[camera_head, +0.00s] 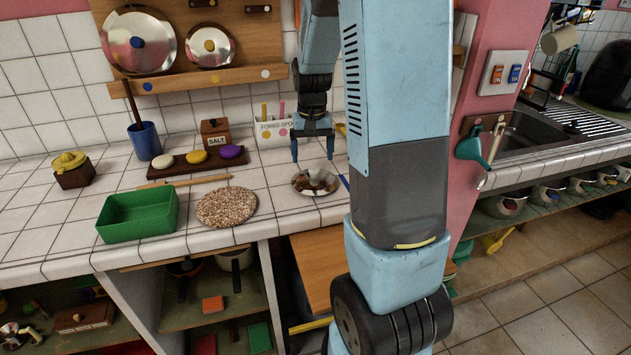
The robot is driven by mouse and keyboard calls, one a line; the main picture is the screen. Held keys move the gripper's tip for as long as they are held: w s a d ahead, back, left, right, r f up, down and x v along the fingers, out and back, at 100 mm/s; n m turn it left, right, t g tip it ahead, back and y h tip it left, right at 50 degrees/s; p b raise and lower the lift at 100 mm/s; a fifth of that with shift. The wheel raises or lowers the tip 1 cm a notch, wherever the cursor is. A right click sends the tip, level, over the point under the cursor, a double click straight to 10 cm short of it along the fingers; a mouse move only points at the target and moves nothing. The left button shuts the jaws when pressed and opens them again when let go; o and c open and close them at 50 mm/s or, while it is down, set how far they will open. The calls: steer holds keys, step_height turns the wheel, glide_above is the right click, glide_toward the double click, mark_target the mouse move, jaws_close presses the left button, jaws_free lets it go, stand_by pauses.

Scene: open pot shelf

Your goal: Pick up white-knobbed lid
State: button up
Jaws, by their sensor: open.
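A shiny metal lid (301,188) lies on the tiled counter, right of the round cork mat. Its pale knob, which looks white or light grey, stands up in the middle. My gripper (313,158) points down above the lid, with its two fingers apart on either side of the space over the knob. The fingertips appear a little above and behind the lid. I cannot tell the exact gap, and nothing is between the fingers.
A cork mat (226,206) and a green tray (138,214) are left of the lid. A white utensil box (270,133) stands behind my gripper. Two lids with blue (137,42) and yellow (209,46) knobs stand on the wall rack.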

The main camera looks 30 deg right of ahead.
mark_target(315, 170)
steer(key=shift+s+d+f, duration=0.1)
steer(key=shift+s+f, duration=0.1)
steer(key=shift+f, duration=1.25)
steer(key=shift+s+d+f, duration=0.1)
steer(key=shift+s+f, duration=0.05)
steer(key=shift+f, duration=1.3)
steer(key=shift+c, duration=0.5)
steer(key=shift+s+a+f, duration=0.1)
steer(key=shift+s+a, duration=0.05)
steer(key=shift+s, duration=0.1)
steer(key=c, duration=1.5)
steer(key=shift+c, duration=0.2)
